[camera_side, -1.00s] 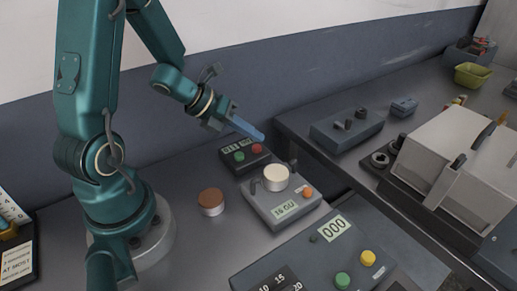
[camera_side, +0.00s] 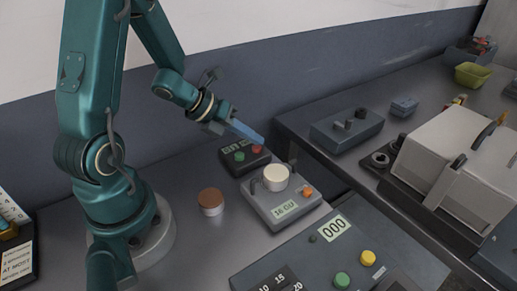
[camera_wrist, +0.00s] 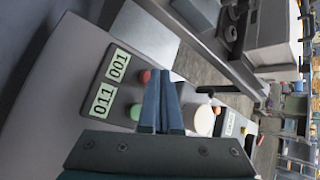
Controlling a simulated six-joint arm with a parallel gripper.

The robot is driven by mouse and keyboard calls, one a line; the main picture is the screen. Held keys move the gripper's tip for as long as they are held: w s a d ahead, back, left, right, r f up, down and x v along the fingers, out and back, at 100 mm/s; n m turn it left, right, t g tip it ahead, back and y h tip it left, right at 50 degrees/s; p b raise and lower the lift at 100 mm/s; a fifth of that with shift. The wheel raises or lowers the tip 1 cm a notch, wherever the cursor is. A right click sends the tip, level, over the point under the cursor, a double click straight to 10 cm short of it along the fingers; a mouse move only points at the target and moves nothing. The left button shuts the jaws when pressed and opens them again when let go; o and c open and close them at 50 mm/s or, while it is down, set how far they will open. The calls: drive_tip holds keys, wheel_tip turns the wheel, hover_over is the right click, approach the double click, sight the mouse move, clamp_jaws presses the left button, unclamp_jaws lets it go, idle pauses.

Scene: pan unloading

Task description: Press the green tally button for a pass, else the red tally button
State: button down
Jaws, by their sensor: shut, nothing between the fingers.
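The dark tally box (camera_side: 230,165) sits near the back of the bench, with a green tally button (camera_side: 239,157) at left and a red tally button (camera_side: 257,149) at right. In the wrist view, its displays read 011 and 001; the green button (camera_wrist: 136,112) and red button (camera_wrist: 145,76) are partly hidden by my fingers. My gripper (camera_side: 261,138) is shut and empty, its blue fingers pointing down to the right, above and just behind the red button in the side view. I cannot tell whether they touch anything.
A grey gauge (camera_side: 267,212), its display apparently reading 16 and letters, bears a cream disc (camera_side: 277,178) between posts. A brown-topped disc (camera_side: 211,202) lies left. A control panel (camera_side: 310,265) showing 000 stands in front. A press-like machine (camera_side: 455,150) stands right.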

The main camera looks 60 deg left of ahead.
sight(252, 152)
drive_tip(key=shift+f, duration=0.45)
idle(0.4)
drive_tip(key=shift+r, duration=0.95)
drive_tip(key=shift+r, duration=0.1)
drive_tip(key=shift+r, duration=2.4)
